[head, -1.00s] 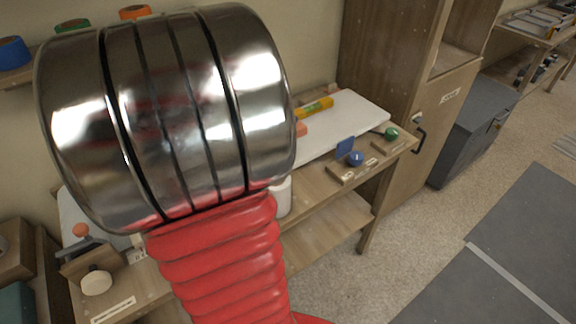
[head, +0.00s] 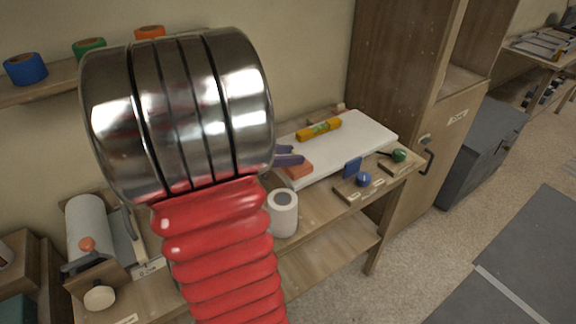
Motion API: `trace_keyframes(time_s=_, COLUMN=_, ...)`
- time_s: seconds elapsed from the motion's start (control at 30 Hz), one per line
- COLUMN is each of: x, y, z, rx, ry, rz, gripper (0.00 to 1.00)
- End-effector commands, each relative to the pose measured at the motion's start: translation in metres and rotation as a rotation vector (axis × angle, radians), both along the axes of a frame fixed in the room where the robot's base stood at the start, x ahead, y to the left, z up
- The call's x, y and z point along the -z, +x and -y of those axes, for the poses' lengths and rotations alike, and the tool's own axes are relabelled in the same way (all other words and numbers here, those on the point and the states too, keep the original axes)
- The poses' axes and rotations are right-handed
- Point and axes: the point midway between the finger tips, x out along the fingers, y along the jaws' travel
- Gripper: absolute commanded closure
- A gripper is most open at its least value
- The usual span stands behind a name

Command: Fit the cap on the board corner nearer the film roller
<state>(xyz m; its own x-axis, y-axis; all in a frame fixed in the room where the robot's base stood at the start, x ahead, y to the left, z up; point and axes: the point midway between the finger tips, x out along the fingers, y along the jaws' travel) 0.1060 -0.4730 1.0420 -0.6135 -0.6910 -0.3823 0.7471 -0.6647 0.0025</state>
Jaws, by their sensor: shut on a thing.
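The white board (head: 350,140) lies on the bench right of centre. A salmon-coloured block, seemingly the cap (head: 298,170), is at its left end, close to the near-left corner. My gripper (head: 290,156) shows as two purple fingers reaching right from behind my metal wrist. They are closed at the cap's upper side, and the wrist hides the rest. I cannot tell whether the cap touches the board. The film roller (head: 85,230), seemingly the pale roll in a stand with an orange knob, is at the lower left.
A yellow level (head: 319,129) lies on the board. A white tape roll (head: 283,213) stands in front of it. Blue (head: 363,179) and green (head: 398,155) knobs sit on wooden blocks to the right. A tall wooden cabinet (head: 400,70) stands behind the bench's right end.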

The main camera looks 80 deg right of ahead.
Motion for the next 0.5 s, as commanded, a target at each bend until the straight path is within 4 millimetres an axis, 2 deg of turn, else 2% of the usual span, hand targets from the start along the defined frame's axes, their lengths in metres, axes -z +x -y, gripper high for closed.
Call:
trace_keyframes(time_s=0.13, x=0.008, y=0.001, z=0.000, rx=-0.001, ry=0.002, rz=-0.001, gripper=0.91)
trace_keyframes(time_s=0.37, x=0.034, y=0.000, z=0.000, rx=-0.002, ry=0.003, rz=-0.002, gripper=0.91)
trace_keyframes(time_s=0.5, x=0.038, y=0.001, z=0.000, rx=-0.001, ry=0.000, rz=0.001, gripper=0.91)
